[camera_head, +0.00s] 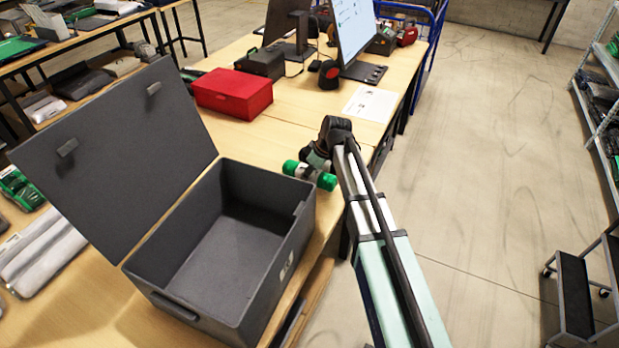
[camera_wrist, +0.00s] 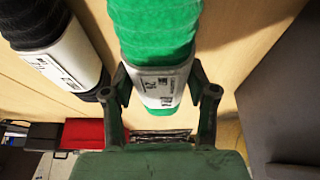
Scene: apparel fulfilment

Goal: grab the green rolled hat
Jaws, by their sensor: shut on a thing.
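The green rolled hat (camera_head: 326,181) has a white label band around its middle. It lies at the table's right edge, beyond the grey box, in the head view. In the wrist view the green rolled hat (camera_wrist: 155,30) runs up between the two fingers. My gripper (camera_wrist: 160,92) is shut on it near the white printed band. In the head view my gripper (camera_head: 314,163) is at the hat's middle, partly hidden by my arm. I cannot tell whether the hat touches the table.
A black roll with a white label (camera_wrist: 45,45) lies left of the hat in the wrist view. An open grey box (camera_head: 297,240) stands close by with its lid raised. A red box (camera_head: 233,93) and a monitor (camera_head: 354,35) stand farther back on the table.

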